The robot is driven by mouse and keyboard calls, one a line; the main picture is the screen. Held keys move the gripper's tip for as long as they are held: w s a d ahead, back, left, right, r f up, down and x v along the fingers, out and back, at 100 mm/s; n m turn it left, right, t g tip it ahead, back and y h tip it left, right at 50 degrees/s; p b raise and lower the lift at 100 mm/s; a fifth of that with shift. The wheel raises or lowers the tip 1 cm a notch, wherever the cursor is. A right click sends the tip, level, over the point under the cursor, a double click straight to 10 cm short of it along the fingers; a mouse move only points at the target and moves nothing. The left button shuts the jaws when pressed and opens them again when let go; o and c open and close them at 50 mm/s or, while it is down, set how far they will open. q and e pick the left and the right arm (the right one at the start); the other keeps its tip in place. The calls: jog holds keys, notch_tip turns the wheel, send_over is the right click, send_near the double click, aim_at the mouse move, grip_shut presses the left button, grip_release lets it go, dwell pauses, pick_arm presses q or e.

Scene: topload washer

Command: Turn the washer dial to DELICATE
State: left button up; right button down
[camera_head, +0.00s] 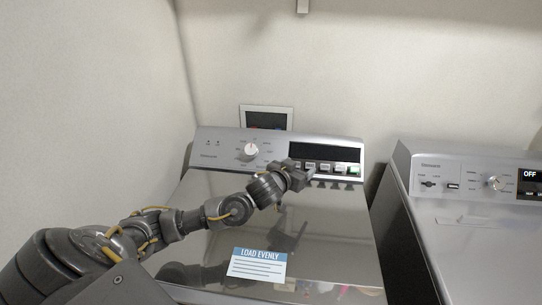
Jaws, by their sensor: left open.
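The washer (208,260) stands in the middle of the head view with its shiny lid closed. Its dial (251,149) is a round white knob on the left half of the silver control panel (222,140). The labels around the dial are too small to read. My left gripper (300,174) is open, in front of the panel's button row, to the right of and below the dial and apart from it. Its fingers are small and partly hidden by the wrist. My right gripper is not in view.
A dark display (325,152) and a row of buttons (340,169) fill the panel's right half. A second machine (470,225) with its own knob stands at the right, past a narrow gap. A "LOAD EVENLY" label (257,263) is on the lid. Walls close the left and back.

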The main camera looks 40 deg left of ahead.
aim_at(251, 150)
pick_arm(q)
jog(key=s+a+f+n+g+y+b, duration=0.2)
jog(key=a+n+y, duration=0.45)
jog(key=a, duration=1.05)
jog(key=shift+n+g, duration=0.45)
jog(key=shift+g, duration=0.25)
jog(key=p+x, duration=0.1)
jog(key=x, duration=0.2)
jog(key=p+x, duration=0.2)
jog(key=a+p+x, duration=0.1)
jog(key=x, duration=0.2)
jog(key=shift+a+r, duration=0.1)
jog(key=shift+a, duration=0.2)
jog(key=shift+w+a+f, duration=0.25)
jog(key=shift+w, duration=0.15)
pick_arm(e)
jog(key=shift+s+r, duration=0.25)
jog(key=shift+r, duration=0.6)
pick_arm(q)
jog(key=shift+c, duration=0.2)
jog(key=c, duration=0.9)
jog(key=shift+a, duration=0.1)
